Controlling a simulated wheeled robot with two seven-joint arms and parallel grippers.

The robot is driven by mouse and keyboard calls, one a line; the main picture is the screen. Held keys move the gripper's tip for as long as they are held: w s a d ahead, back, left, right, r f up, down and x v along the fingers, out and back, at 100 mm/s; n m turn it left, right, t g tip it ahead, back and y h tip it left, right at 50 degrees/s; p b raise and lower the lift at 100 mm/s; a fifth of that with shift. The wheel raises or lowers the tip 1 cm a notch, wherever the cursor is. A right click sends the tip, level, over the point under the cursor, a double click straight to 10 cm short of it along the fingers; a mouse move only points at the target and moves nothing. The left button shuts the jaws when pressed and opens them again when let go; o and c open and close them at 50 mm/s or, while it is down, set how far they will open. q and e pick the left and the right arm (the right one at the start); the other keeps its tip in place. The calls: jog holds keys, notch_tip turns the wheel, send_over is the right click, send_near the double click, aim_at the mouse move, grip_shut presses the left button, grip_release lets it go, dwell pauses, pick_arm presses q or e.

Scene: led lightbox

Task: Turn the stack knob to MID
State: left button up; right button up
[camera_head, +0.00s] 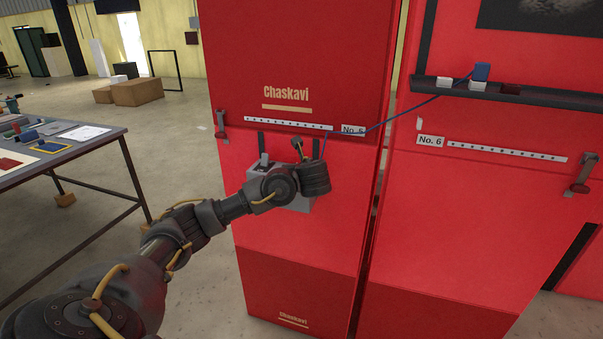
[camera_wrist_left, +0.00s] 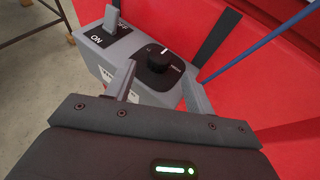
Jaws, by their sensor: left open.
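The stack knob (camera_wrist_left: 159,60) is a round black dial with a white pointer mark, on top of a grey control box (camera_wrist_left: 110,55). Its lettering is too small to read surely. The grey box (camera_head: 297,204) also shows in the head view, on the front of the red cabinet, partly hidden behind my arm. My left gripper (camera_wrist_left: 160,85) is open, with one finger on each side of the knob in the picture. I cannot tell whether the fingers touch it. In the head view my left gripper (camera_head: 305,158) is at the box, its fingertips hidden. My right gripper is not in view.
A toggle switch (camera_wrist_left: 112,18) with an ON label stands beside the knob. A blue cable (camera_head: 408,112) runs from the box area to a shelf (camera_head: 540,98) on the right-hand red cabinet (camera_head: 460,210). A table (camera_head: 75,147) with small items stands at left.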

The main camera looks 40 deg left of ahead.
pick_arm(q)
jog(key=v, duration=0.5)
jog(key=shift+s+d+r, duration=0.1)
jog(key=shift+s+d, duration=0.05)
